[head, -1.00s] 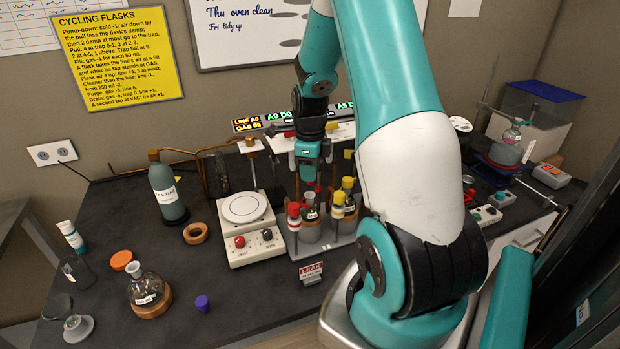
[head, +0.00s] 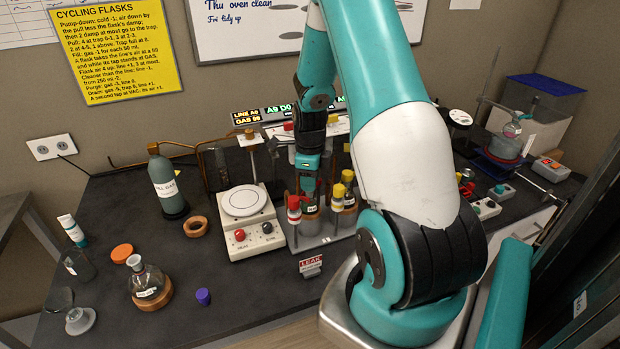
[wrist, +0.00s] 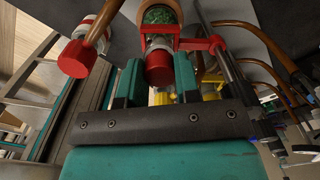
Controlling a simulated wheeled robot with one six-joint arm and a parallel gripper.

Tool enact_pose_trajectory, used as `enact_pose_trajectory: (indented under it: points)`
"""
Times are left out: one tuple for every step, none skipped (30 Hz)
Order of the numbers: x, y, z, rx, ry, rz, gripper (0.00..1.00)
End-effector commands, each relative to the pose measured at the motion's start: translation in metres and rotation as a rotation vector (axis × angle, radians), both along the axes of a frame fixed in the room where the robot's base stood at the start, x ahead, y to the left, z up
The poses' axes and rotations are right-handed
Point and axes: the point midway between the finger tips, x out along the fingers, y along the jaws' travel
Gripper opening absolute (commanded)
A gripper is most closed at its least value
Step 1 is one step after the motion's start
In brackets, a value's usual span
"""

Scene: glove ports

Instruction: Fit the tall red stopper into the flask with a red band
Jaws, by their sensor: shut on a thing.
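My gripper (head: 308,188) points down over the rack at the middle of the bench. In the wrist view its teal jaws (wrist: 157,82) are shut on the tall red stopper (wrist: 160,66). A glass flask neck (wrist: 158,42) lies straight beyond the stopper, in line with it. The stopper appears at the mouth, but I cannot tell how deep it sits. In the head view the flask (head: 311,212) stands in the rack below my gripper, and the jaws mostly hide the stopper. I cannot clearly make out its red band.
A red-topped tap (head: 294,208) stands close left of the flask; a yellow-topped one (head: 338,196) stands close right. A hotplate (head: 245,220) is farther left. A LEAK sign (head: 311,265) stands in front. A round flask (head: 148,284) and purple stopper (head: 203,296) are at front left.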

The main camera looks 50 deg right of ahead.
Motion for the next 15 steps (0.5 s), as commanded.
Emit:
enact_pose_trajectory:
  points:
    - [0.0001, 0.0, -0.0002, 0.0, 0.0, 0.0, 0.08]
    - [0.0002, -0.0001, 0.0001, 0.0, 0.0, 0.0, 0.08]
    - [0.0001, 0.0, 0.0002, 0.0, 0.0, 0.0, 0.37]
    - [0.0001, 0.0, 0.0002, 0.0, 0.0, 0.0, 0.44]
    - [0.0001, 0.0, 0.0002, 0.0, 0.0, 0.0, 0.51]
    - [0.0001, 0.0, 0.0003, 0.0, 0.0, 0.0, 0.56]
    - [0.0001, 0.0, 0.0003, 0.0, 0.0, 0.0, 0.56]
    - [0.0001, 0.0, 0.0003, 0.0, 0.0, 0.0, 0.56]
    - [0.0001, 0.0, 0.0003, 0.0, 0.0, 0.0, 0.56]
    - [0.0001, 0.0, 0.0003, 0.0, 0.0, 0.0, 0.56]
    - [0.0001, 0.0, 0.0003, 0.0, 0.0, 0.0, 0.56]
    - [0.0001, 0.0, 0.0004, 0.0, 0.0, 0.0, 0.56]
    - [0.0001, 0.0, 0.0007, 0.0, 0.0, 0.0, 0.56]
    - [0.0002, -0.0001, 0.0016, -0.001, 0.0, 0.0, 0.56]
    - [0.0002, -0.0001, 0.0039, -0.001, 0.0, 0.0, 0.56]
